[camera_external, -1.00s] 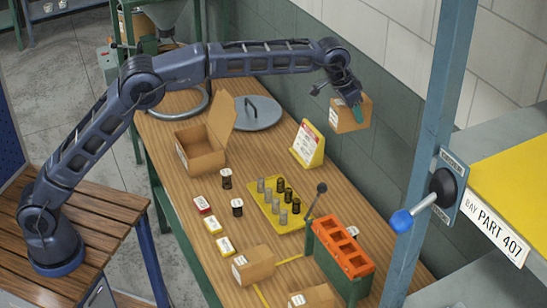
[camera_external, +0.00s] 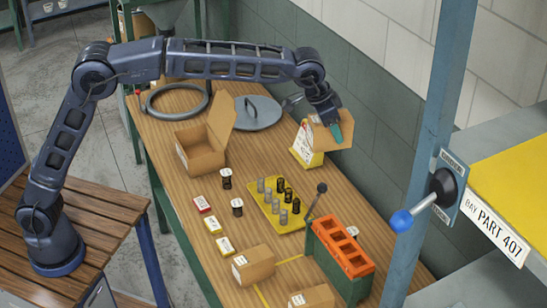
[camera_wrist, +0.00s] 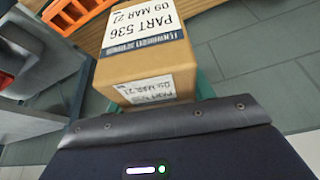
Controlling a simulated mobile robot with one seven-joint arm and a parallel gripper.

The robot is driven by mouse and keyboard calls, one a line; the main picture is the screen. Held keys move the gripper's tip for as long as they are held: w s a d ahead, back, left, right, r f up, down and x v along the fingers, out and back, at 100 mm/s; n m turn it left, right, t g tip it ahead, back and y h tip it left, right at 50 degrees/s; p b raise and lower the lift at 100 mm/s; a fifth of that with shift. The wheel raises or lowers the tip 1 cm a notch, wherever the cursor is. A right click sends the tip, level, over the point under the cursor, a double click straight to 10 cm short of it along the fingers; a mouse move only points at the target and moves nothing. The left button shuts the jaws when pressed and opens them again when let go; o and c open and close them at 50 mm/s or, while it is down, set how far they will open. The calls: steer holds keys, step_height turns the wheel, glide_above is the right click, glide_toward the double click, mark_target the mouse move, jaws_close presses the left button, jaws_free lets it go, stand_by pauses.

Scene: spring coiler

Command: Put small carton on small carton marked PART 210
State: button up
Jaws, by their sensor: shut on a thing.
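My gripper (camera_external: 341,130) is shut on a small brown carton (camera_external: 322,136) and holds it in the air over the far right part of the bench. In the wrist view the held carton (camera_wrist: 145,65) carries a white label reading PART 536, 09 MAR 21. Two more small cartons are on the bench at the front: one (camera_external: 258,264) left of the orange-topped block and one (camera_external: 318,296) at the bottom edge, partly cut off. Their white labels are too small to read, so I cannot tell which is PART 210. My gripper is well behind both.
A yellow tray (camera_external: 262,207) with several cylinders, an open box (camera_external: 203,160) and an orange-topped green block (camera_external: 343,246) with a lever stand on the bench. A blue post (camera_external: 428,150) rises at right.

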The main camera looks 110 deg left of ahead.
steer(key=s+d+m, duration=0.1)
steer(key=s+d, duration=0.2)
steer(key=d, duration=0.3)
steer(key=s+d, duration=0.4)
steer(key=d, duration=0.3)
steer(key=m+h, duration=0.1)
glide_above(254, 261)
step_height(254, 261, down, 6)
steer(key=f, duration=0.1)
step_height(254, 261, down, 20)
steer(key=shift+w+f, duration=0.1)
steer(key=o, duration=1.4)
steer(key=shift+f, duration=0.1)
